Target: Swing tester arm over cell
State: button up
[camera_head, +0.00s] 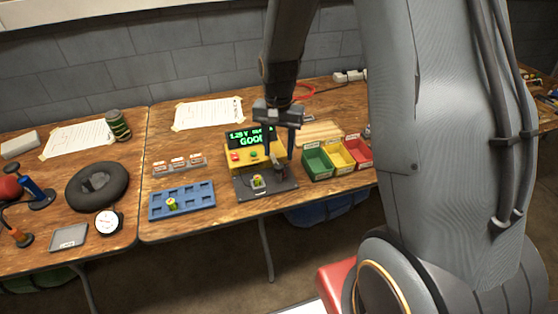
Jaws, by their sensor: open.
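The cell tester (242,156) is a yellow box with a red and a green button and a lit screen (250,137) reading about 1.29 V and GOOD. On its dark base plate (279,190), a small yellow-green cell (257,180) sits in a light holder. A dark tester arm (281,172) stands just right of the cell; its exact contact with the cell cannot be told. My gripper (279,149) points down above the tester, fingers apart and empty, in front of the screen's right part. The gripper hides part of the tester and of the arm's upper end.
A blue tray (196,207) with one cell (171,204) lies left of the tester. Green (317,164), yellow (339,159) and red (357,153) bins stand close on its right. A labelled rack (180,166) and paper sheet (208,113) lie behind. My own arm covers the right side.

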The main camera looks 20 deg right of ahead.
aim_at(279, 166)
jog(key=shift+f+p, duration=0.45)
jog(key=shift+f, duration=2.15)
grip_shut()
